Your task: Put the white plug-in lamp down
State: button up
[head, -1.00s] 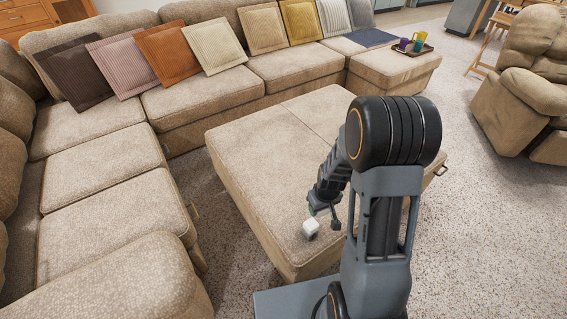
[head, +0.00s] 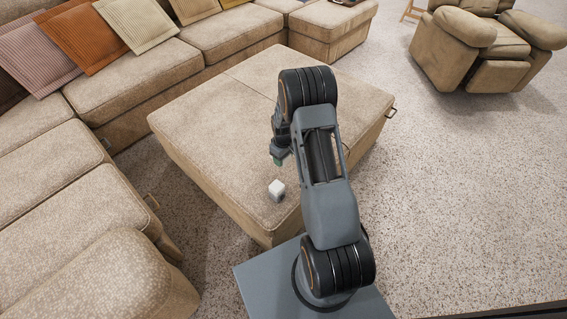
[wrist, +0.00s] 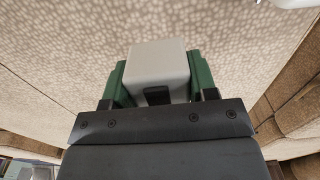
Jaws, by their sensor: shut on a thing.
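In the wrist view a white-grey block, the white plug-in lamp (wrist: 158,62), sits between the two green fingers of my gripper (wrist: 158,80). A dark slot shows on its near face. My gripper is shut on it, above the beige ottoman (head: 215,120). In the head view my gripper (head: 281,158) hangs over the ottoman, partly behind my arm. A small white cube (head: 277,190) shows just below the fingers, near the front corner, with a gap between. I cannot tell from the head view whether this cube is the held lamp or another thing on the ottoman.
A beige sectional sofa (head: 75,210) with several cushions runs along the left and back. A recliner (head: 470,55) stands at the back right. Speckled floor (head: 450,190) is clear on the right. Part of a white thing (wrist: 293,3) shows at the wrist view's top right.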

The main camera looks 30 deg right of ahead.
jog(key=shift+w+d+f, duration=0.15)
jog(key=shift+w+f, duration=0.2)
jog(key=shift+f, duration=0.25)
jog(key=shift+f+b, duration=0.7)
jog(key=shift+f, duration=0.7)
jog(key=shift+f, duration=0.1)
jog(key=shift+f, duration=0.15)
jog(key=o, duration=1.2)
